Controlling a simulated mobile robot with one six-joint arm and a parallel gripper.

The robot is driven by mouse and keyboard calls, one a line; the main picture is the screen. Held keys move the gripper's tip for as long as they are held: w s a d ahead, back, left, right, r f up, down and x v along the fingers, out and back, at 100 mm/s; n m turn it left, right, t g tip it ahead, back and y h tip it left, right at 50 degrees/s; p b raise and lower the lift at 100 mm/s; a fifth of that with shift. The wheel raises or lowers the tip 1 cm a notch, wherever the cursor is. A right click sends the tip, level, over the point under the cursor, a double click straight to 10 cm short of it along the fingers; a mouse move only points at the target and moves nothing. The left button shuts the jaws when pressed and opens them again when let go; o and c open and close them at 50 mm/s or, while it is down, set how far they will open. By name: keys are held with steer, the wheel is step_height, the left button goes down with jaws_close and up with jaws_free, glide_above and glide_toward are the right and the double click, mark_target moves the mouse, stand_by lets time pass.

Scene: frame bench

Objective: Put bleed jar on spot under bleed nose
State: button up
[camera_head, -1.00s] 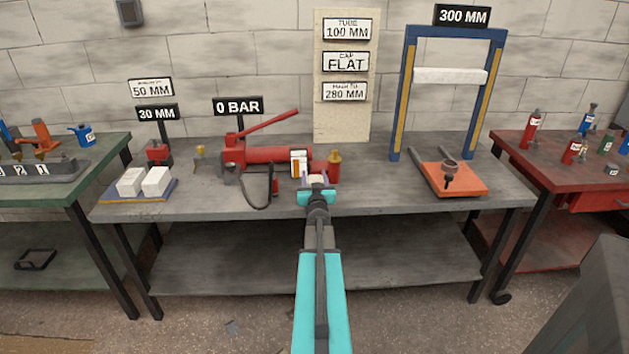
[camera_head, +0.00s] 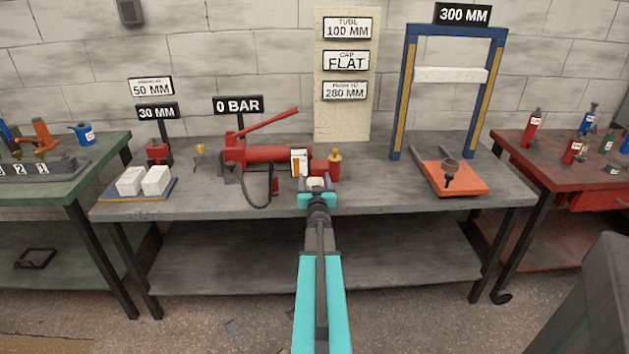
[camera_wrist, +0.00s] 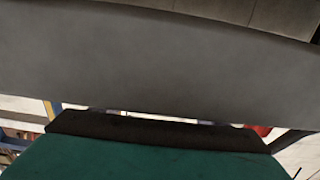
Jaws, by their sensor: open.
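A small pale object (camera_head: 316,183), which looks like the bleed jar, stands between the fingers of my gripper (camera_head: 317,186) at the bench's front middle. My gripper is open, with one finger on each side of it. Whether the fingers touch it I cannot tell. Just behind is the red end block with a brass top (camera_head: 334,166) of the red pump (camera_head: 270,155); the bleed nose is not clearly distinguishable there. The spot beneath is hidden by the gripper and jar. In the wrist view I see a teal and dark part of my gripper, but no jar.
A white and orange card (camera_head: 299,162) stands close behind left of my gripper. A black hose (camera_head: 257,205) loops over the bench edge to the left. A blue press frame (camera_head: 405,90) with an orange plate (camera_head: 460,180) stands right. Bare bench (camera_head: 385,190) lies between.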

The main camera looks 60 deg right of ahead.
steer(key=shift+r+p, duration=0.1)
steer(key=shift+p, duration=0.25)
steer(key=shift+f+b+v, duration=0.1)
steer(key=shift+b+v, duration=0.2)
steer(key=shift+v, duration=1.1)
steer(key=shift+f+b+v, duration=0.15)
steer(key=shift+b+v, duration=0.1)
steer(key=shift+v, duration=3.8)
steer(key=shift+s+a+r+p, duration=0.1)
steer(key=shift+a+r+p, duration=0.15)
steer(key=shift+a+p, duration=0.35)
steer(key=p+v, duration=0.1)
steer(key=p, duration=0.2)
steer(key=shift+s+a+f+p, duration=0.1)
steer(key=shift+s+a+p, duration=0.1)
steer(key=shift+s+p, duration=0.15)
steer(key=shift+a+f, duration=0.15)
